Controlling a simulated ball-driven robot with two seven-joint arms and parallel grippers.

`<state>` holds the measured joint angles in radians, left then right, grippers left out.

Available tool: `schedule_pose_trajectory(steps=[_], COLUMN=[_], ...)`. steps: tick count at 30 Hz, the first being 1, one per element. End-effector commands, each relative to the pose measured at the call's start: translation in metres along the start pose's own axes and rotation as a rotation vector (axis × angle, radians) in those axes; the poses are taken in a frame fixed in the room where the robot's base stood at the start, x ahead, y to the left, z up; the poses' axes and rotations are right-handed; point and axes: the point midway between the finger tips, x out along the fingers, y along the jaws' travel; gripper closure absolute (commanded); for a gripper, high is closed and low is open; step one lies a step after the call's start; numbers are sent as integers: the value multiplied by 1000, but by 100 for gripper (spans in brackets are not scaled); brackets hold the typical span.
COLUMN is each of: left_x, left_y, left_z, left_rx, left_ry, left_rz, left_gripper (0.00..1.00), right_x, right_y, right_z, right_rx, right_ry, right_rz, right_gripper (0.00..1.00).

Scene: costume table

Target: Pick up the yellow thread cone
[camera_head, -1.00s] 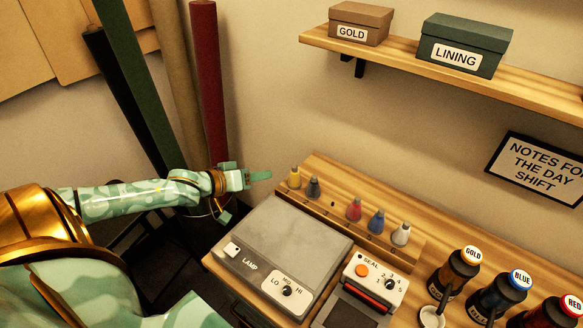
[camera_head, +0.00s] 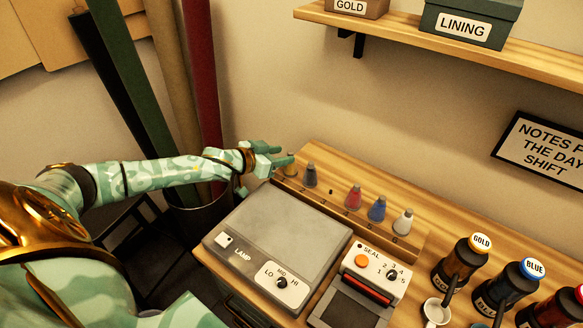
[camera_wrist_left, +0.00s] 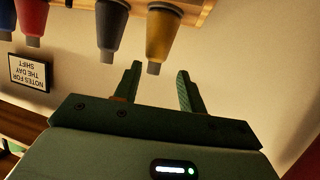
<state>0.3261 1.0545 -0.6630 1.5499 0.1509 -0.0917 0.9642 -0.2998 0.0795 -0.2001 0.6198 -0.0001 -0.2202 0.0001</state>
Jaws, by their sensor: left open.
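The yellow thread cone (camera_head: 290,166) stands at the left end of the row on the wooden rack, partly covered by my left gripper. My left gripper (camera_head: 278,158) is open, with its fingers at the cone's upper part. In the left wrist view, the picture is upside down. There the yellow cone (camera_wrist_left: 162,38) hangs just beyond the open fingers (camera_wrist_left: 157,85), with its tip nearly between them. I cannot tell whether a finger touches it. My right gripper is not in view.
A dark grey cone (camera_head: 311,176) stands close to the right of the yellow one. Red (camera_head: 354,196), blue (camera_head: 377,209) and white (camera_head: 403,221) cones follow along the rack. A lamp box (camera_head: 283,245) lies in front. Tall fabric rolls (camera_head: 201,80) stand at the left.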

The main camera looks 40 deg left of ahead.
Motion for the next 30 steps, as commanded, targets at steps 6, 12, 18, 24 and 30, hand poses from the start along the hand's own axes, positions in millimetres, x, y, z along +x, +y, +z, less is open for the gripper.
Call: schedule_pose_trajectory(steps=[6,12,18,24,30], left_x=[17,48,56,55,55], left_y=[3,8,7,8,8], left_z=[-1,-2,-3,-4,-3], left_rx=[0,-1,-1,-1,-1], left_ry=[2,1,0,0,-1], left_rz=[0,0,0,0,0], left_gripper=[59,59,59,76,100], right_x=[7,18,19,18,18], right_y=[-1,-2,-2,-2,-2], right_z=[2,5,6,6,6], right_rx=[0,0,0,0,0], right_ry=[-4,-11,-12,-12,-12], right_rz=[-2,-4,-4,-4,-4], right_gripper=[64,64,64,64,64])
